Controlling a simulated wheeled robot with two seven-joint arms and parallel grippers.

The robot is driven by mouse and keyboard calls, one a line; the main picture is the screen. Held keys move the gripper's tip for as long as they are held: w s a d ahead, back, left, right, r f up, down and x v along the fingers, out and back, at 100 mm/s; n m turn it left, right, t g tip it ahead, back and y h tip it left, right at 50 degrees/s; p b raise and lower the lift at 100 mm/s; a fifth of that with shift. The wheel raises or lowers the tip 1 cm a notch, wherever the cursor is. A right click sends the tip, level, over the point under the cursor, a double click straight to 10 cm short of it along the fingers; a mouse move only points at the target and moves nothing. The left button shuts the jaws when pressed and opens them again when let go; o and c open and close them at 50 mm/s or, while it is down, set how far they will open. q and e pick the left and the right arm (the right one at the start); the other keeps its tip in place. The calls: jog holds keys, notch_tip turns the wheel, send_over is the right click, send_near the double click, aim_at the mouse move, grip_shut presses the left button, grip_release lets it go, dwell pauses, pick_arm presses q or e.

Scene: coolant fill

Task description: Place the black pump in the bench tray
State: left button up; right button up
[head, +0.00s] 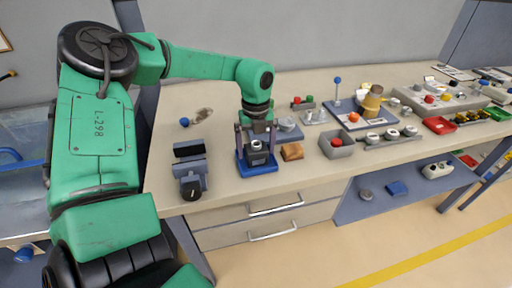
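The black pump (262,159) is upright at the front part of the bench, with a light ring on its top. It is over or in a blue tray (259,170); whether its base touches the tray floor is hidden. My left gripper (257,145) comes down from above, its two fingers spread to either side of the pump. Whether the fingers press on the pump or stand just clear of it cannot be told at this size. My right gripper is out of view.
A grey-blue vise (190,170) stands left of the tray and a brown block (292,152) close to its right. A grey box with a red button (336,144) and a blue plate with a yellow-brown part (372,102) are farther right. Bare bench lies in front.

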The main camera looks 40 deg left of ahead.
aim_at(256, 145)
pick_arm(q)
jog(key=shift+r, duration=0.1)
jog(key=shift+w+r, duration=0.1)
jog(key=shift+r, duration=0.2)
notch_tip(256, 145, up, 11)
jog(key=shift+r+b, duration=0.15)
jog(key=shift+b, duration=0.3)
